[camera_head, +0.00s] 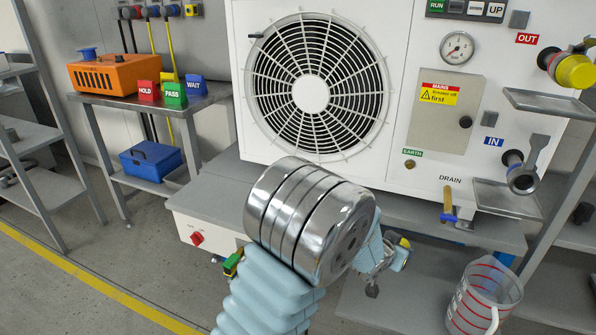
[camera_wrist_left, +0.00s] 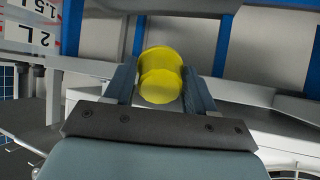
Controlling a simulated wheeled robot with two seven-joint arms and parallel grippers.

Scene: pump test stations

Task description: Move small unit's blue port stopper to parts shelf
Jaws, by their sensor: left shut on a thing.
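A blue stopper-like cap (camera_head: 88,53) sits on top of the orange small unit (camera_head: 118,75) on the side table at the back left. My left gripper (camera_head: 388,256) is in front of the large white unit, right of the middle and far from the blue cap. In the left wrist view its jaws (camera_wrist_left: 161,88) are shut on a yellow round, stepped stopper-like piece (camera_wrist_left: 160,75). My arm hides part of the bench in the head view. My right gripper is not in view. Which shelf is the parts shelf cannot be told.
HOLD, PASS and WAIT blocks (camera_head: 174,94) stand beside the orange unit. A blue box (camera_head: 150,160) is on the shelf below. A measuring jug (camera_head: 484,298) stands at lower right. A yellow cap (camera_head: 574,71) covers the OUT port. A grey rack (camera_head: 30,140) is at left.

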